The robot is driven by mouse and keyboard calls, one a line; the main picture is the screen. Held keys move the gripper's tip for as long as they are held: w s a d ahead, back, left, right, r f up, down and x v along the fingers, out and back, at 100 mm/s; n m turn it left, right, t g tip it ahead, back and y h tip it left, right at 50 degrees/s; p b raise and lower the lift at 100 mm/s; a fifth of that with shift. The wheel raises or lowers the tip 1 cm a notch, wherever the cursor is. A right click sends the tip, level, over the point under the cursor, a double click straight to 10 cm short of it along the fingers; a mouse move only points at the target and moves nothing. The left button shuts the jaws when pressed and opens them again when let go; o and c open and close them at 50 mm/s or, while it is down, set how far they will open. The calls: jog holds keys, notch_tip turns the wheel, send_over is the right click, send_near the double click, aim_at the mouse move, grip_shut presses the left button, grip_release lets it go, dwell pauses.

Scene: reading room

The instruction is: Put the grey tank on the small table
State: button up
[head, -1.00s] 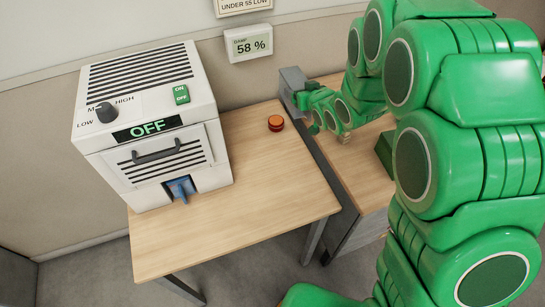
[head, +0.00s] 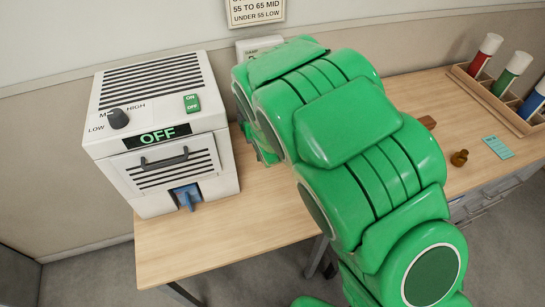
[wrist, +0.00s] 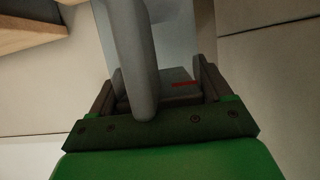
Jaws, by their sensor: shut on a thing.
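The grey tank shows only in the wrist view (wrist: 133,50), as a grey bar and pale grey surfaces close to the camera. My gripper (wrist: 158,85) is shut on it, with one finger on each side. Whether the tank touches the table cannot be seen.
On the long desk (head: 440,105) are a bottle rack (head: 512,112), a small brown bottle (head: 459,158) and a teal card (head: 498,147).

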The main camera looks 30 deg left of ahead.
jog(key=shift+f, duration=3.9)
jog(key=shift+f, duration=0.1)
jog(key=o, duration=1.1)
jog(key=shift+c, duration=0.2)
jog(key=shift+d, duration=0.1)
jog(key=shift+s+d+r, duration=0.15)
jog(key=shift+s+r, duration=0.1)
jog(key=shift+r, duration=0.05)
jog(key=shift+v, duration=3.4)
jog(key=shift+w, duration=0.1)
